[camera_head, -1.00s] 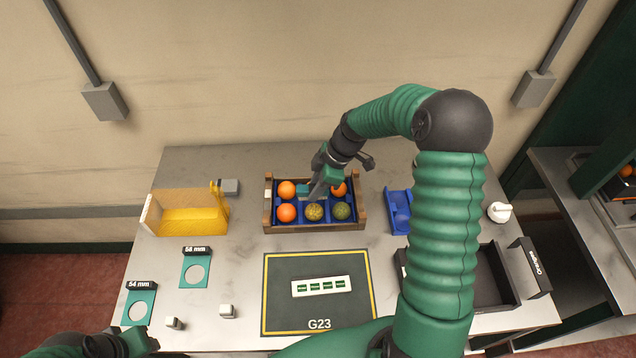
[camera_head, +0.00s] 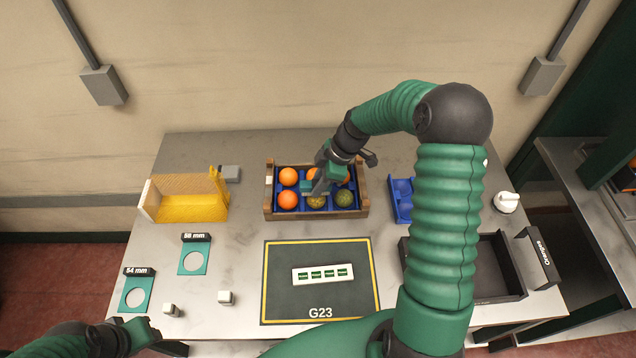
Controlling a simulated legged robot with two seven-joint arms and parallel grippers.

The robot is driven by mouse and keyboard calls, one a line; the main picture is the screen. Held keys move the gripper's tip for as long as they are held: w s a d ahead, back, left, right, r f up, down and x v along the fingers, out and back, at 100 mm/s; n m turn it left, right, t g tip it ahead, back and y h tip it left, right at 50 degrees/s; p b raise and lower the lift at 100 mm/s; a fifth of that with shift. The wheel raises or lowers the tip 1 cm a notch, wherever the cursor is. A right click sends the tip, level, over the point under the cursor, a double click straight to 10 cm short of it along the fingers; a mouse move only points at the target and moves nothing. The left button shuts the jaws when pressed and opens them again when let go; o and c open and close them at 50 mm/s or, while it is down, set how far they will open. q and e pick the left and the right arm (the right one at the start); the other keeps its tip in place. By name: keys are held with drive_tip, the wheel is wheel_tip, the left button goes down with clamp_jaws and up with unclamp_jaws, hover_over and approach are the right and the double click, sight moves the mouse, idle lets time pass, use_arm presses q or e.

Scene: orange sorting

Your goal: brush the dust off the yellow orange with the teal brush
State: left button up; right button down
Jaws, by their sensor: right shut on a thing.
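A wooden crate (camera_head: 268,208) with a blue insert holds several oranges at the table's back. The yellow orange (camera_head: 317,203) is in the middle of its front row, looks dull and speckled, and is partly covered. My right gripper (camera_head: 325,181) is over the crate, shut on the teal brush (camera_head: 308,187). The brush overlaps the yellow orange's upper edge in the picture; I cannot tell whether they touch. My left gripper (camera_head: 146,334) is low at the bottom left, away from the crate; its jaws are unclear.
A dark green orange (camera_head: 344,198) sits right of the yellow one; bright oranges (camera_head: 287,199) are beside it. A yellow bin (camera_head: 190,207) stands left, a blue holder (camera_head: 401,200) right, and a black tray (camera_head: 510,270) at the front right. A G23 mat (camera_head: 280,300) lies in front.

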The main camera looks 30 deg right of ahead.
drive_tip(key=shift+d+f, duration=0.15)
drive_tip(key=shift+f, duration=0.05)
drive_tip(key=shift+f+b, duration=0.3)
drive_tip(key=shift+b, duration=0.05)
idle(1.0)
